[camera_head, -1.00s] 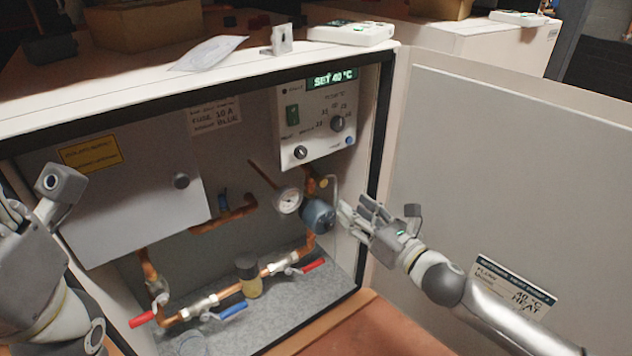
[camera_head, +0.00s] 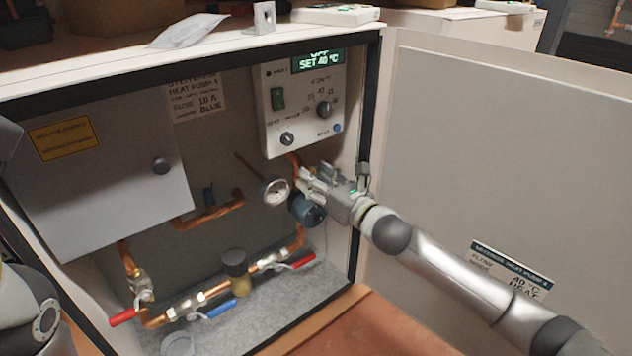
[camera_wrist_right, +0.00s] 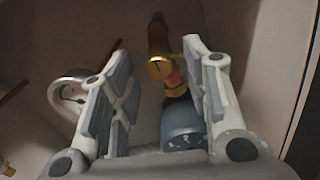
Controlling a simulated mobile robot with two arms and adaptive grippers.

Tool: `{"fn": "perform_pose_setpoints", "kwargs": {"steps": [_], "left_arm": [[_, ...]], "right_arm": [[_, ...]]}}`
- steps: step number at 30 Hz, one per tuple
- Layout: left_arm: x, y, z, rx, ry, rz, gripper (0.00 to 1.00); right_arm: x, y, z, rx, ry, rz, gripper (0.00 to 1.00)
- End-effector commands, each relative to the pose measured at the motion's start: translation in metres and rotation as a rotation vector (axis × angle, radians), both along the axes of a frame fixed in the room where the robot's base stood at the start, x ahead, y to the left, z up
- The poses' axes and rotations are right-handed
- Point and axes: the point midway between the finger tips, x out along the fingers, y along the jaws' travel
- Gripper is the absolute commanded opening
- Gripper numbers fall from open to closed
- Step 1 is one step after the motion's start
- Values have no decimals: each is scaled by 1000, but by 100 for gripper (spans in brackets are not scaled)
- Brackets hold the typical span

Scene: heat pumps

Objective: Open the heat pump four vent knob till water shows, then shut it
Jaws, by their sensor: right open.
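The open heat pump cabinet (camera_head: 370,110) carries a door label (camera_head: 510,270) that I cannot read fully. In the right wrist view a small brass knob (camera_wrist_right: 160,67) sits on a copper pipe above a blue-grey cylinder (camera_wrist_right: 182,127). The cylinder also shows in the head view (camera_head: 306,209), where my right gripper hides the knob. My right gripper (camera_head: 313,178) is open, its fingers either side of the knob in the wrist view (camera_wrist_right: 155,58); I see no clear contact. No water shows. Only an edge of my left gripper (camera_head: 8,140) shows at the left.
A round gauge (camera_head: 274,191) is close left of my right gripper. The control panel (camera_head: 298,110) is above it, its display reading SET 40 °C. Red (camera_head: 303,261) and blue (camera_head: 213,311) valve levers are below. The open door (camera_head: 500,160) stands right.

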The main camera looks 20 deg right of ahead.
Motion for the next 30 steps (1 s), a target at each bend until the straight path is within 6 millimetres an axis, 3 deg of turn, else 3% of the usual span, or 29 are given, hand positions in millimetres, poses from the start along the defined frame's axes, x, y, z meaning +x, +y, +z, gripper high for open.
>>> {"fn": "perform_pose_setpoints", "kwargs": {"steps": [10, 21, 30], "left_arm": [[-2, 0, 1, 0, -5, 1, 40], [-2, 0, 1, 0, -6, 0, 40], [-2, 1, 6, -3, -9, -3, 40]], "right_arm": [[3, 1, 0, 1, 0, -1, 43], [3, 1, 0, 1, 0, 0, 0], [3, 1, 2, 36, 14, -1, 0]]}}
